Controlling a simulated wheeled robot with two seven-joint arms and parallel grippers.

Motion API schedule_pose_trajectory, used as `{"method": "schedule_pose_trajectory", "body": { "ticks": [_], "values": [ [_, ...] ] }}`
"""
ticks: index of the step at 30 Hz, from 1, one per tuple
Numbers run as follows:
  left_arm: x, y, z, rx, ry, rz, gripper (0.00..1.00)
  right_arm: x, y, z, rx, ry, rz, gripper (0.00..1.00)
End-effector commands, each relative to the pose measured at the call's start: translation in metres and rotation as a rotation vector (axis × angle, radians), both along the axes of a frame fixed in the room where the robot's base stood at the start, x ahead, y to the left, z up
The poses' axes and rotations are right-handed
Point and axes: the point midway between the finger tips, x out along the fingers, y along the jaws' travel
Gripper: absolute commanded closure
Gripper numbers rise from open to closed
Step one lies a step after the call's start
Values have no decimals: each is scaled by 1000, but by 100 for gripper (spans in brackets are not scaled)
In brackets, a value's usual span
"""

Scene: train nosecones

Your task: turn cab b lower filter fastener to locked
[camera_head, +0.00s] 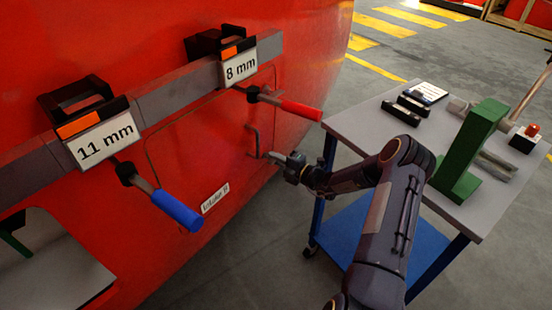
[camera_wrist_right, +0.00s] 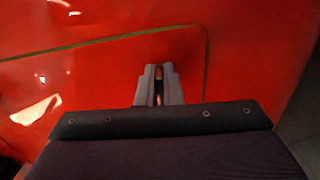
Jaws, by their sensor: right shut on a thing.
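My right gripper (camera_head: 272,156) is at the red nosecone (camera_head: 130,235), by the lower right edge of an outlined panel. Its two grey fingers (camera_wrist_right: 158,85) are close together in the right wrist view, with a thin reddish-dark piece (camera_wrist_right: 158,73) between them. This piece sits where the lower filter fastener is and is mostly hidden by the fingers, so I cannot tell its angle. The panel's outline runs just above and beside the fingers. A small label (camera_head: 215,197) is on the nosecone below the panel. My left gripper is out of view.
Above, a grey rail carries signs reading 11 mm (camera_head: 104,138) and 8 mm (camera_head: 240,67), with a blue-handled tool (camera_head: 177,210) and a red-handled tool (camera_head: 290,105) sticking out. A wheeled table (camera_head: 350,128) with a green block (camera_head: 470,150) stands right, beside my arm.

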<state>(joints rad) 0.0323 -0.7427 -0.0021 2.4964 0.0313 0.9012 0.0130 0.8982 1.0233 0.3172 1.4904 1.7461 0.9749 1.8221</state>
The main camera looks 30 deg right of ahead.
Motion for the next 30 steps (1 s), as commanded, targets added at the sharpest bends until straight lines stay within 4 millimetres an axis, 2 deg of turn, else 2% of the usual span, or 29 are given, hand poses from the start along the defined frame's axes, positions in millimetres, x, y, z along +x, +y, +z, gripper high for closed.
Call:
{"method": "schedule_pose_trajectory", "body": {
  "ticks": [1,3,7,17,30],
  "values": [
    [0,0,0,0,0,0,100,0,-1,0,2,1,-3,100],
    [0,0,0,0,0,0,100,0,-1,0,2,1,-3,87],
    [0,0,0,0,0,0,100,0,-1,0,1,0,-2,72],
    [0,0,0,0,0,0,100,-4,-2,0,0,1,-2,72],
    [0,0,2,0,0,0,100,-63,-27,0,-1,2,-4,72]
  ]
}}
